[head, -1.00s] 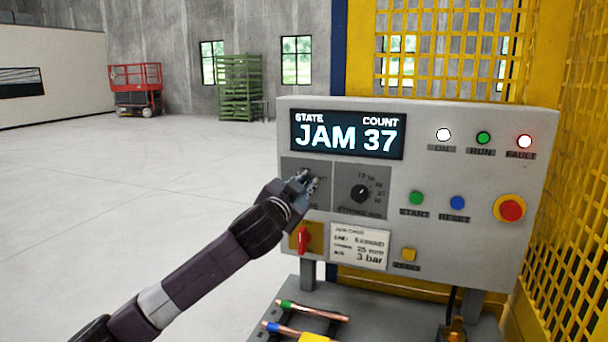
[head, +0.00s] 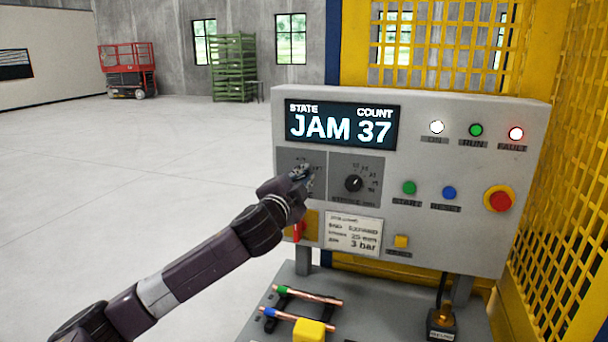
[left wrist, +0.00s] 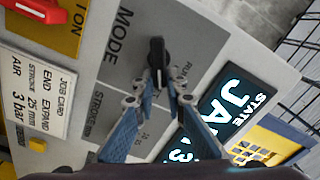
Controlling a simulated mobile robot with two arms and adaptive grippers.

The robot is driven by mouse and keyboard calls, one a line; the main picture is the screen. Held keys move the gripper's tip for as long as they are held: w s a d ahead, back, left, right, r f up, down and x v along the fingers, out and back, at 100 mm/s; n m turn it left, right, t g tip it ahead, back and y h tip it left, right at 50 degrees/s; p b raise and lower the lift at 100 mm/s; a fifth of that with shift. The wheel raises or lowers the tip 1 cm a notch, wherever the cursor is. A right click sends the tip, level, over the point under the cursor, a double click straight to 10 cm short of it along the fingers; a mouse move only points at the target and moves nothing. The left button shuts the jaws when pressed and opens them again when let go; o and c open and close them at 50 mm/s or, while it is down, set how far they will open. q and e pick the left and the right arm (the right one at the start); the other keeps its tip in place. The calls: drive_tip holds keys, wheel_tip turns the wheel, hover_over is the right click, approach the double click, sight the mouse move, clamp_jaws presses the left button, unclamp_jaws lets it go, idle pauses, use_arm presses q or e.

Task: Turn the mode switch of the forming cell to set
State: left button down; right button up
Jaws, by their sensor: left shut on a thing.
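The mode switch is a black knob (left wrist: 157,55) on a dark grey plate (left wrist: 120,75) marked MODE, in the left wrist view. My left gripper (left wrist: 158,95) is shut on this knob, with one fingertip on each side. In the head view my left gripper (head: 303,175) reaches the left plate of the forming cell's panel (head: 425,240) and hides the knob. The display (head: 341,126) reads JAM 37. The knob's exact setting is hard to read. My right gripper is in neither view.
A stroke dial (head: 353,183) sits just right of the mode plate. A red handle (head: 298,231) is below it. An emergency stop (head: 500,200) is at the right. Copper tubes (head: 310,295) lie on the shelf below. Yellow mesh (head: 575,190) stands behind and right.

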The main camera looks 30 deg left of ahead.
use_arm(q)
drive_tip(key=shift+f, duration=0.1)
drive_tip(key=c, duration=2)
unclamp_jaws()
drive_tip(key=shift+o, duration=0.2)
drive_tip(key=v, duration=1.2)
